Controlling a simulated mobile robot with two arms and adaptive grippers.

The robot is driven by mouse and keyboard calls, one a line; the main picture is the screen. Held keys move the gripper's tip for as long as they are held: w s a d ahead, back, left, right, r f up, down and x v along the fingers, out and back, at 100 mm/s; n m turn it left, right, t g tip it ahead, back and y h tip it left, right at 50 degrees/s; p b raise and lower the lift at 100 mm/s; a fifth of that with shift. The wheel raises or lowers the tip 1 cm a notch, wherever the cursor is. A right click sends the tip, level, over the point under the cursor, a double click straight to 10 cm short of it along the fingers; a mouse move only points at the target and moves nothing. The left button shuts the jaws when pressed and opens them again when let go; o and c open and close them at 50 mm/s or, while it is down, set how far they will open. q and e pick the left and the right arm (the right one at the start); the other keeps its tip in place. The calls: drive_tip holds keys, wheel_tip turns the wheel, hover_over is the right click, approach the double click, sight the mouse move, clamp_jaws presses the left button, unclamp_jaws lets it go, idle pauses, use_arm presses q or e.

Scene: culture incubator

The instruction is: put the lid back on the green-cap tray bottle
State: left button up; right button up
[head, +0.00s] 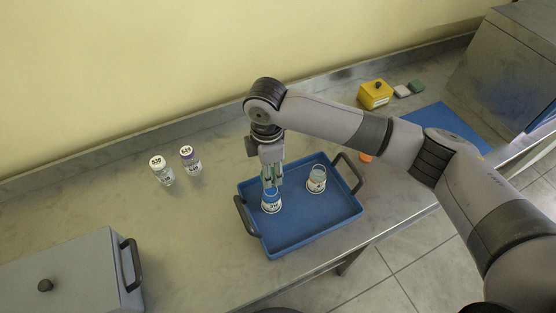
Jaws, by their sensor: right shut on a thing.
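The blue tray (305,226) lies on the steel bench and holds two bottles. One bottle (271,203) stands upright in the tray's left part, with a white label and a bluish upper part. My right gripper (272,181) points down directly over this bottle, shut on a small green thing that looks like the lid. The fingers hide most of it, and I cannot tell whether it touches the bottle's neck. The other tray bottle (317,182) stands upright to the right, with a pale grey-green top. My left gripper is out of view.

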sight(271, 190)
drive_tip(key=shift+d+f+b, duration=0.3)
drive_tip(key=shift+f+b, duration=0.25)
drive_tip(key=shift+f, duration=0.05)
drive_tip(key=f+b, duration=0.3)
drive_tip(key=shift+a, duration=0.2)
drive_tip(key=shift+f+b, duration=0.4)
drive_tip(key=shift+f, duration=0.55)
drive_tip(key=shift+p, duration=0.9)
drive_tip(key=shift+f+p, duration=0.15)
drive_tip(key=shift+p, duration=0.2)
idle(0.9)
drive_tip(key=shift+p, duration=0.4)
idle(0.6)
drive_tip(key=o, duration=0.8)
drive_tip(key=shift+c, duration=0.2)
